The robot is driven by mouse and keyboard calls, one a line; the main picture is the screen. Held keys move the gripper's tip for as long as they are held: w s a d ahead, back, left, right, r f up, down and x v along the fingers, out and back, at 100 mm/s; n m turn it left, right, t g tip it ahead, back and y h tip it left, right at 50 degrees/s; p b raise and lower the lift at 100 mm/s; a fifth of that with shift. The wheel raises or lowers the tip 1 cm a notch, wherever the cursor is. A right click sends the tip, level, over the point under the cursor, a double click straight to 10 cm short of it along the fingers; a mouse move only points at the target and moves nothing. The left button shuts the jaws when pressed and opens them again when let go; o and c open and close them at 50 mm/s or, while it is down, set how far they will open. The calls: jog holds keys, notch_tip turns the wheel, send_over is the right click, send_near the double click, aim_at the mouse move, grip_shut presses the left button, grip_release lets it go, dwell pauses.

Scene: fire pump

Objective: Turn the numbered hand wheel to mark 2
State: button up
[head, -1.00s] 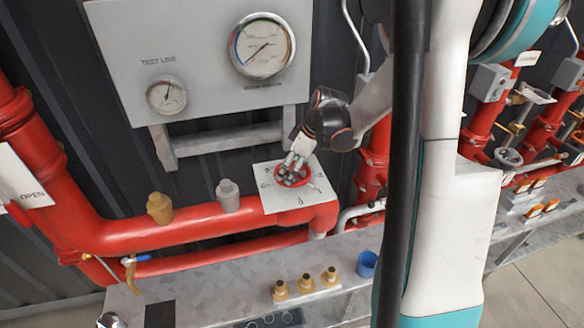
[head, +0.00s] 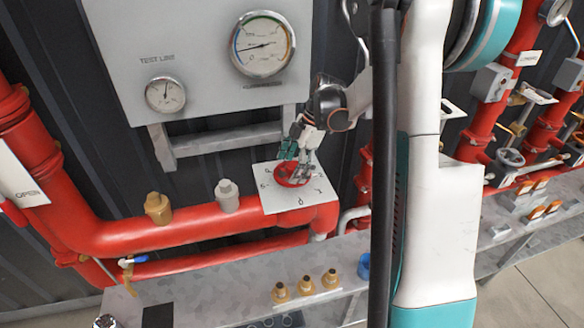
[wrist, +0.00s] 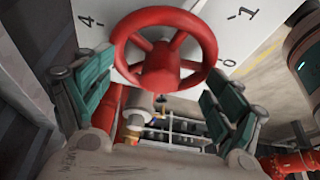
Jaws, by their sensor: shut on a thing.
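The red hand wheel (head: 293,178) sits on a white numbered plate (head: 272,205) on top of the red pipe. It has a round rim and several spokes, and shows large in the wrist view (wrist: 133,62). My gripper (head: 297,158) comes down on the wheel from above. In the wrist view my gripper (wrist: 160,78) has a green-padded finger on each side of the wheel, shut on it. The wrist view shows a 4 on the plate left of the wheel and 0 and 1 to its right. Which mark the wheel points at cannot be told.
A large gauge (head: 262,45) and a small gauge (head: 165,95) are on the panel behind. A brass fitting (head: 158,208) and a grey fitting (head: 227,196) stand on the pipe left of the plate. Brass pieces (head: 306,284) and a blue cup (head: 364,267) are on the bench below.

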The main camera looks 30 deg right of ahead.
aim_at(292, 165)
jog(key=shift+s+f, duration=0.1)
jog(key=shift+f, duration=0.05)
jog(key=shift+n+g, duration=0.5)
jog(key=shift+n, duration=0.5)
jog(key=o, duration=1)
jog(key=shift+w+d+f, duration=0.1)
jog(key=shift+w, duration=0.1)
jog(key=shift+o, duration=0.2)
jog(key=shift+r+p, duration=2)
jog(key=shift+r, duration=1.7)
